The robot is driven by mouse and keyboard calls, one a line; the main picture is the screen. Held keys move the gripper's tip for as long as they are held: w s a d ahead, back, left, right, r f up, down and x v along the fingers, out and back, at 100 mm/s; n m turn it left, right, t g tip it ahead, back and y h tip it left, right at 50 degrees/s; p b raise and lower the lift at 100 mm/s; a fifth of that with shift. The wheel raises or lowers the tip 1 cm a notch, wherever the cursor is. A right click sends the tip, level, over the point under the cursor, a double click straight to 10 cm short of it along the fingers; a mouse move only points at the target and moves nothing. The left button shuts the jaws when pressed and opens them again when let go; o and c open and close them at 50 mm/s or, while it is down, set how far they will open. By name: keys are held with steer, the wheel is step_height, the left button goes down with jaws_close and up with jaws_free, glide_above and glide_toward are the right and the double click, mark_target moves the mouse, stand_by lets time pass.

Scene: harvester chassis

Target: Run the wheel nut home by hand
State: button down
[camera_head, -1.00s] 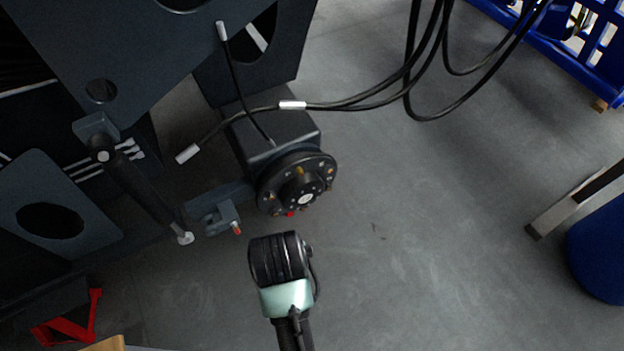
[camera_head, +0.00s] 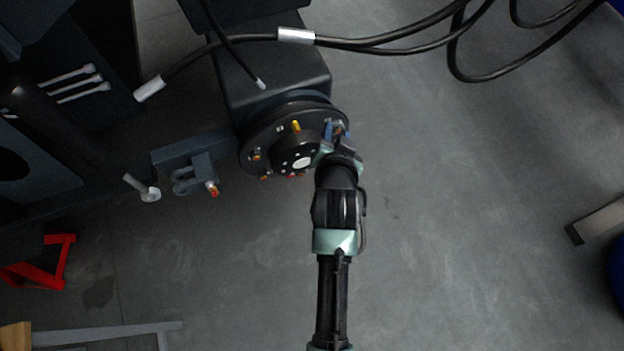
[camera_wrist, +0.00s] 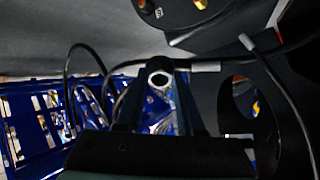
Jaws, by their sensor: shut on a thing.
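The dark round wheel hub (camera_head: 262,137) sits at the end of the axle box, with several coppery and yellow studs or nuts around its face. My gripper (camera_head: 337,131) is at the hub's right edge. In the wrist view, my gripper (camera_wrist: 160,80) is shut on a small metal ring-shaped wheel nut (camera_wrist: 159,77) at the fingertips. The nut's dark bore faces the camera. Whether the nut is on a stud is hidden. Part of the hub (camera_wrist: 192,11) shows at the top of the wrist view.
Black hoses (camera_head: 380,44) with a silver sleeve pass above the hub. A bracket (camera_head: 190,175) with a red-tipped pin sits left of it. A red stand (camera_head: 45,265) is at lower left. The grey floor right of my arm is mostly clear. Blue crates (camera_wrist: 40,120) show in the wrist view.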

steer(key=a+f+n+t+y+b, duration=0.1)
steer(key=a+f+t+y+b, duration=0.1)
steer(key=f+t+b, duration=0.2)
steer(key=a+f+t+y+b, duration=0.2)
steer(key=f+t+b, duration=0.3)
steer(key=f+b, duration=0.4)
steer(key=s+a+b, duration=0.1)
steer(key=b, duration=0.6)
steer(key=shift+f+n+y, duration=0.35)
steer(key=shift+n+y, duration=0.05)
steer(key=shift+p, duration=0.3)
steer(key=shift+w+a+b, duration=0.2)
steer(key=shift+w+a, duration=0.1)
steer(key=shift+w, duration=0.65)
steer(key=shift+w+a+b, duration=0.2)
steer(key=shift+w+a, duration=0.1)
steer(key=shift+w, duration=0.7)
steer(key=shift+w+a+b, duration=0.2)
steer(key=shift+w+a, duration=0.1)
steer(key=shift+w, duration=0.65)
steer(key=shift+w+a+b, duration=0.15)
steer(key=shift+w+a, duration=0.1)
steer(key=shift+w, duration=0.5)
steer(key=shift+w+a+b, duration=0.15)
steer(key=shift+w+a, duration=0.1)
steer(key=shift+w, duration=0.5)
steer(key=shift+s+d+f, duration=0.1)
steer(key=shift+s+f, duration=0.05)
steer(key=shift+s, duration=0.05)
